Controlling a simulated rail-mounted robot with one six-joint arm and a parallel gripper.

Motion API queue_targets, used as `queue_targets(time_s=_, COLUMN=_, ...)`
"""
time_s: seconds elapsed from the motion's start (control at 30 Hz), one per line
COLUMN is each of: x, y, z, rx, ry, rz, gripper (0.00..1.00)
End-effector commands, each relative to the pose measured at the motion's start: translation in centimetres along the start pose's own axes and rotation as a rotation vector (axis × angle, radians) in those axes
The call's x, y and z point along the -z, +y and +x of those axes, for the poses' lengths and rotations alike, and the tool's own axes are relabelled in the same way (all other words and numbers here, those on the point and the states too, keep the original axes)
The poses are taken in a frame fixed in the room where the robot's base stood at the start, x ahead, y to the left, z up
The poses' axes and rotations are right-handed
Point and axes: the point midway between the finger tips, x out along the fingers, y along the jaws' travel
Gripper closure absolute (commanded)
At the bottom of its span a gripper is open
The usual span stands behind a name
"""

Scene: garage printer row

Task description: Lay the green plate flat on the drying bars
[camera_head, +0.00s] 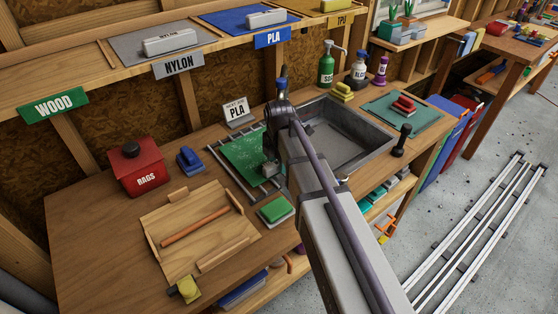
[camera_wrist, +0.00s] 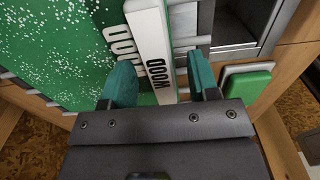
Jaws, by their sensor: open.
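The green plate (camera_head: 243,153), speckled white, lies across the metal drying bars (camera_head: 216,162) beside the sink. It looks flat; whether every edge touches the bars I cannot tell. In the wrist view the plate (camera_wrist: 50,45) fills the left side, and its white handle (camera_wrist: 150,40) reads WOOD. My gripper (camera_head: 270,169) is at the plate's right side in the head view. In the wrist view my gripper (camera_wrist: 164,80) is open, with one green fingertip on each side of the handle and a gap to the right one. Bar ends (camera_wrist: 185,43) show right of the handle.
The sink (camera_head: 340,138) is right of the bars. A green-topped block (camera_head: 275,209) sits in front of them. A wooden tray (camera_head: 175,243) with a roller, a blue block (camera_head: 189,159) and a red RAGS box (camera_head: 137,167) are to the left.

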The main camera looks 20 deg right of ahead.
Motion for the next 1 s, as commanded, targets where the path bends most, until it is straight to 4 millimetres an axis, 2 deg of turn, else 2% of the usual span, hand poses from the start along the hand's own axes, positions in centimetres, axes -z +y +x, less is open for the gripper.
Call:
queue_targets(time_s=0.17, x=0.0, y=0.0, z=-1.1, rx=0.0, ry=0.0, rz=0.0, gripper=0.45)
queue_targets(time_s=0.27, x=0.0, y=0.0, z=-3.0, rx=0.0, ry=0.0, rz=0.0, gripper=0.45)
queue_targets(time_s=0.5, x=0.0, y=0.0, z=-9.2, rx=0.0, ry=0.0, rz=0.0, gripper=0.45)
queue_targets(time_s=0.6, x=0.0, y=0.0, z=-10.7, rx=0.0, ry=0.0, rz=0.0, gripper=0.45)
queue_targets(time_s=0.7, x=0.0, y=0.0, z=-11.2, rx=0.0, ry=0.0, rz=0.0, gripper=0.45)
queue_targets(time_s=1.0, x=0.0, y=0.0, z=-10.8, rx=0.0, ry=0.0, rz=0.0, gripper=0.45)
